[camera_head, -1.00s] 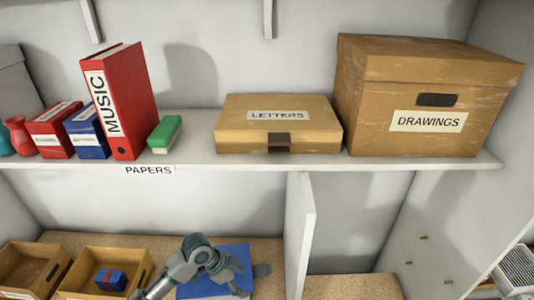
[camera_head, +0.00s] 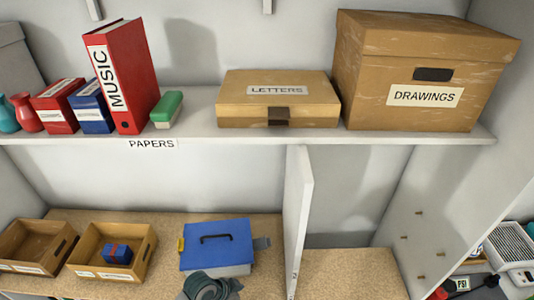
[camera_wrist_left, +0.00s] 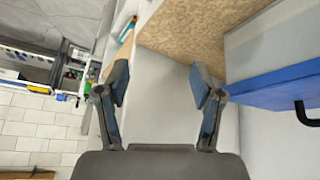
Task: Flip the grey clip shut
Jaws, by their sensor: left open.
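A box with a blue lid (camera_head: 228,231), a black handle and a pale grey base stands on the lower shelf. The grey clip (camera_head: 262,243) sticks out sideways from the box's right side. A yellow clip (camera_head: 181,245) shows on its left side. My left gripper (camera_head: 210,288) is in front of the box, low in the head view, its fingers mostly cut off or hidden. In the left wrist view the gripper (camera_wrist_left: 160,82) is open and empty, with the blue lid (camera_wrist_left: 275,88) to its right. The grey clip is not clear there. My right gripper is not in view.
Open wooden trays (camera_head: 112,250) stand left of the box, one holding a small blue and red block (camera_head: 117,254). A white upright divider (camera_head: 298,225) stands close to the right of the grey clip. The upper shelf (camera_head: 340,137) runs above.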

